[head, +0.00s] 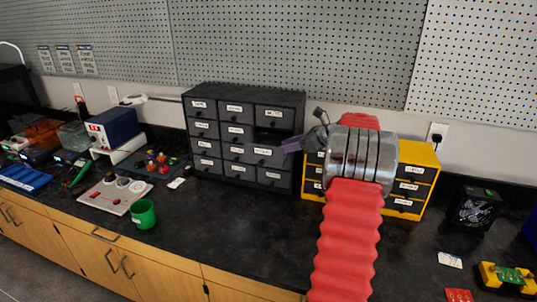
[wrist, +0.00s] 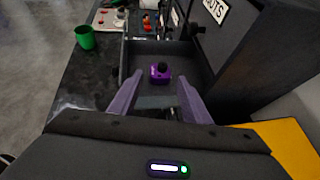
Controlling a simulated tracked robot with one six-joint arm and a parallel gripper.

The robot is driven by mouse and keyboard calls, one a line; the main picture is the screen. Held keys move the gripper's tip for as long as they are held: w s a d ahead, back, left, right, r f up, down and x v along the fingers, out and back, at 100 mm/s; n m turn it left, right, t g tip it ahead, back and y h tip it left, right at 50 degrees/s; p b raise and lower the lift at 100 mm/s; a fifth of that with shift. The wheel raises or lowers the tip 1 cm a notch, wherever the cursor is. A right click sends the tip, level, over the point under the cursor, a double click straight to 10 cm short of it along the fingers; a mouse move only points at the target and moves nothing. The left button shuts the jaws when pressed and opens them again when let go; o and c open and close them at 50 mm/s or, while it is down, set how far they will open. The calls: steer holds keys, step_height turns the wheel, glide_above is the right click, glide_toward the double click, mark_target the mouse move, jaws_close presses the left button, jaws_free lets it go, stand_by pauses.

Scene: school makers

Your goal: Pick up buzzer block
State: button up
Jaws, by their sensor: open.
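The buzzer block (wrist: 160,76), a small purple block with a black round top, sits in an open drawer (wrist: 136,58) of the dark cabinet, seen in the wrist view. I cannot make it out in the head view. My gripper (wrist: 160,90) has two purple fingers spread apart with nothing held between them. The block lies just beyond and between the fingertips, apart from both. In the head view my gripper (head: 288,146) is at the right side of the dark drawer cabinet (head: 240,105), and my arm hides part of what is behind it.
A yellow drawer cabinet (head: 422,162) stands behind my arm. A green cup (head: 143,214) is near the counter's front edge. The black counter (head: 235,220) is clear in front of the dark cabinet.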

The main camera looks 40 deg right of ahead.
steer(key=shift+x, duration=2.8)
steer(key=c, duration=0.8)
